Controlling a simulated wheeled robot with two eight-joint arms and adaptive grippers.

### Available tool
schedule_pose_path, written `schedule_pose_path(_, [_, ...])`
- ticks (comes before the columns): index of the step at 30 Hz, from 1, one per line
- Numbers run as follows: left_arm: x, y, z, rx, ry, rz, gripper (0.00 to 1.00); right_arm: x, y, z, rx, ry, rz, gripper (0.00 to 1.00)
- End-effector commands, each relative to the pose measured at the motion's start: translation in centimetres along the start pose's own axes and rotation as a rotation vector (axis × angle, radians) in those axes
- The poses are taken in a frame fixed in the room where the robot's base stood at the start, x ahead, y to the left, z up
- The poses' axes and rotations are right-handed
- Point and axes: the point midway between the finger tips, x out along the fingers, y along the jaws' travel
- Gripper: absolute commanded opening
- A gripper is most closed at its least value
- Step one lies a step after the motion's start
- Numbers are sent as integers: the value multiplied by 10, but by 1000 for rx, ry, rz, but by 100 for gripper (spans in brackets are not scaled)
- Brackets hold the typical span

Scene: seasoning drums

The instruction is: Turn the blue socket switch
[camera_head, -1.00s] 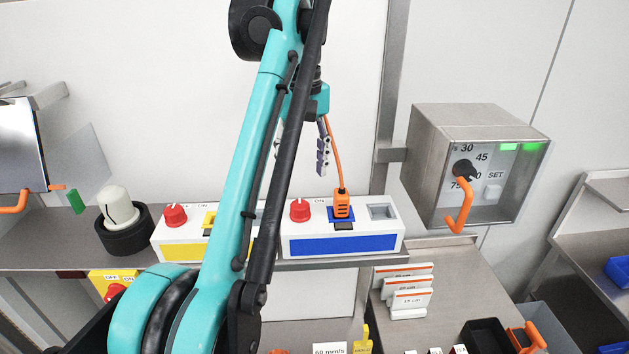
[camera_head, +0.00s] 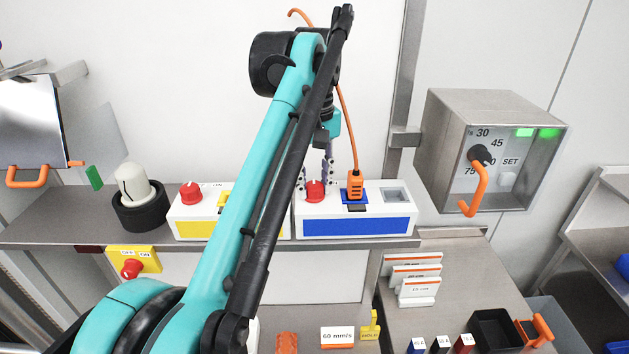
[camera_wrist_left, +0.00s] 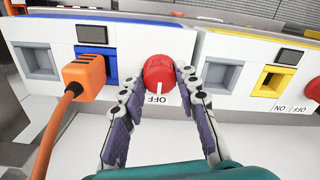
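The blue socket box (camera_head: 355,226) is a white unit with a blue front panel on the shelf. Its red knob (camera_head: 315,191) is the switch and also shows in the left wrist view (camera_wrist_left: 159,73), with a white line toward the OFF mark. An orange plug (camera_head: 355,186) sits in the blue socket beside it; it also shows in the left wrist view (camera_wrist_left: 84,75). My left gripper (camera_head: 329,180) is at the knob. In the left wrist view its fingers (camera_wrist_left: 162,97) are apart, one on each side of the knob's near part; contact is unclear. My right gripper is not in view.
A yellow-panelled socket box (camera_head: 190,229) with its own red knob (camera_head: 191,192) stands to the left, partly behind my arm. A metal box with an orange-handled dial (camera_head: 480,175) is at the right. The plug's orange cord rises beside my gripper.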

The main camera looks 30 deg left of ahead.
Motion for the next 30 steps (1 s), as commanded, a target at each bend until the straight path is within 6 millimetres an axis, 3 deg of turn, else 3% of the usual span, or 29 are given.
schedule_pose_path(2, [0,1,0,0,1,4,2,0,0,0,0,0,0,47])
schedule_pose_path(15, [-1,1,0,62,1,3,2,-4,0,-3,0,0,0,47])
schedule_pose_path(30, [-3,1,0,469,2,3,2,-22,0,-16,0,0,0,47])
